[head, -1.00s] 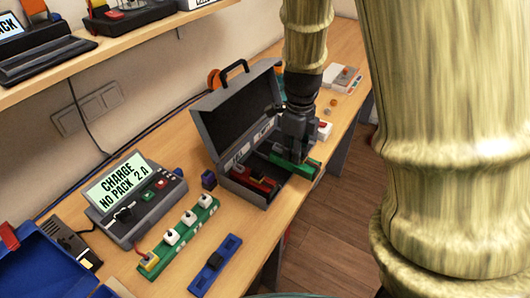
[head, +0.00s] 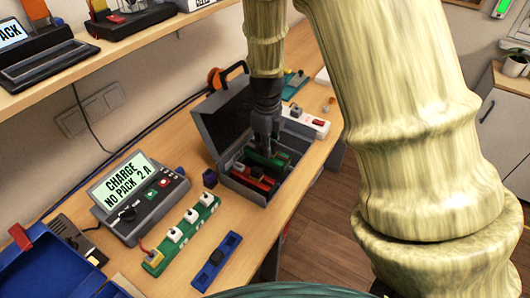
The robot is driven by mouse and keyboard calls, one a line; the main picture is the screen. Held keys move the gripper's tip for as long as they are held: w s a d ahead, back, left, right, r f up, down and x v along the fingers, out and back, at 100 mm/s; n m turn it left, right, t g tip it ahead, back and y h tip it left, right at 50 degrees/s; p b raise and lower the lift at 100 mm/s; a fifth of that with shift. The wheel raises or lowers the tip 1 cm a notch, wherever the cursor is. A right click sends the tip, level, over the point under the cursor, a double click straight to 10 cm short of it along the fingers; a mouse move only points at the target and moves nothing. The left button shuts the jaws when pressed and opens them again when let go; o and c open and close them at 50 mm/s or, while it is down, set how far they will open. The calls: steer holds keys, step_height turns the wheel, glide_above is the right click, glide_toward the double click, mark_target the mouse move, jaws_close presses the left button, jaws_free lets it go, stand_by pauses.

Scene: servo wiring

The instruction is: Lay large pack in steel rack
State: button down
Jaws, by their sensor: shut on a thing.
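My gripper (head: 266,146) is over the open grey metal case (head: 246,192) on the bench. Its fingers are shut on a long green pack (head: 277,163), which lies across the far inner part of the case; I cannot tell whether it touches the case floor. A red pack (head: 262,182) lies in the nearer part of the case. The fingertips are small and partly hidden by the gripper body. I see no thing labelled as a steel rack; the grey case is the only grey metal holder near my gripper.
The case's raised lid (head: 226,118) stands on the wall side. A charger with a lit screen (head: 126,180), a green power strip (head: 182,232) and a blue bar (head: 216,262) lie nearer on the bench. A white-and-red strip (head: 305,122) lies beyond the case.

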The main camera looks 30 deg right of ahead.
steer(key=shift+f+p, duration=0.5)
steer(key=shift+f, duration=1)
steer(key=shift+w+a+f+p, duration=0.15)
steer(key=shift+f+p, duration=0.2)
steer(key=shift+f, duration=0.1)
steer(key=shift+f, duration=0.15)
steer(key=c, duration=1.2)
jaws_free()
steer(key=shift+c, duration=0.2)
steer(key=shift+r+b, duration=0.95)
steer(key=shift+r, duration=2.95)
